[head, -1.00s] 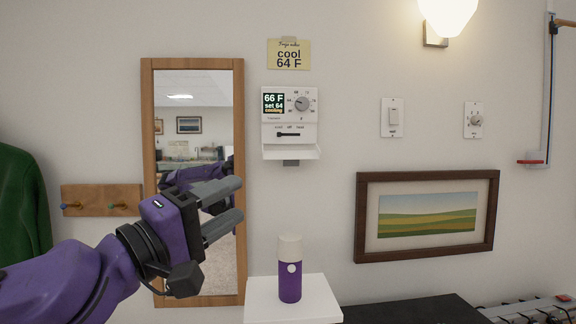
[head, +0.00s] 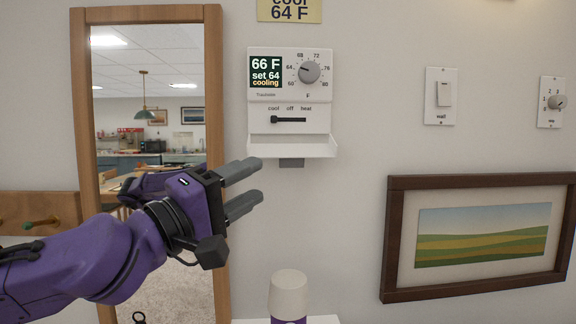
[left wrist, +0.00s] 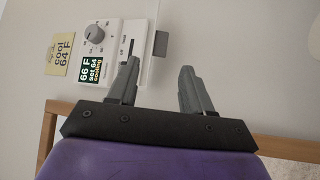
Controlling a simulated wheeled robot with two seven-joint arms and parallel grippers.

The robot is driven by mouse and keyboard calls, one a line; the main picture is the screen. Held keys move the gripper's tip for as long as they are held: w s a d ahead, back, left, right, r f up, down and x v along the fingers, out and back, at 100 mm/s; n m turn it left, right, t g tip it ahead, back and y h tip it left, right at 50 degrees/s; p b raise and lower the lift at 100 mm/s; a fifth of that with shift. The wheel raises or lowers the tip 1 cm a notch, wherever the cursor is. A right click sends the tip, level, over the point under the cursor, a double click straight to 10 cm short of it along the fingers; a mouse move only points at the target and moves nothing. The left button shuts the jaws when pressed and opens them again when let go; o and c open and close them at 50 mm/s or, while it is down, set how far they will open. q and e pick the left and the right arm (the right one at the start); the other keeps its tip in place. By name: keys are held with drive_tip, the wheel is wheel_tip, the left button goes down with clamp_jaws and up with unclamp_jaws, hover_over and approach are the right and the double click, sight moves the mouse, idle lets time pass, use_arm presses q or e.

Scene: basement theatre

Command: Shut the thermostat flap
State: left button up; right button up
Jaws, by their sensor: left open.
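The white thermostat (head: 262,96) is on the wall with a dial and a screen reading 66 F, set 64, cooling. Its flap (head: 292,147) hangs open at the bottom, jutting out like a shelf below the cool/off/heat slider (head: 289,120). A small grey tab (head: 291,162) shows under it. My left gripper (head: 250,188) is open and empty, below and left of the flap, apart from it in the head view. In the left wrist view the thermostat (left wrist: 112,30) lies sideways beyond the fingers (left wrist: 160,80). My right gripper is not in view.
A wood-framed mirror (head: 215,270) hangs behind my left arm. A yellow note (head: 290,10) is above the thermostat. A wall switch (head: 441,96), another dial (head: 551,102) and a framed landscape (head: 397,240) are to the right. A white-topped purple bottle (head: 288,294) stands below.

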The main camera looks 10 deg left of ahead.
sight(290, 163)
use_arm(q)
drive_tip(key=x, duration=0.8)
drive_tip(key=shift+w+d+f, duration=0.1)
drive_tip(key=shift+w+d, duration=0.1)
drive_tip(key=shift+w, duration=0.05)
drive_tip(key=shift+d+r, duration=0.15)
drive_tip(key=shift+r, duration=0.05)
drive_tip(key=shift+c, duration=0.3)
drive_tip(key=shift+w, duration=0.1)
drive_tip(key=c, duration=0.9)
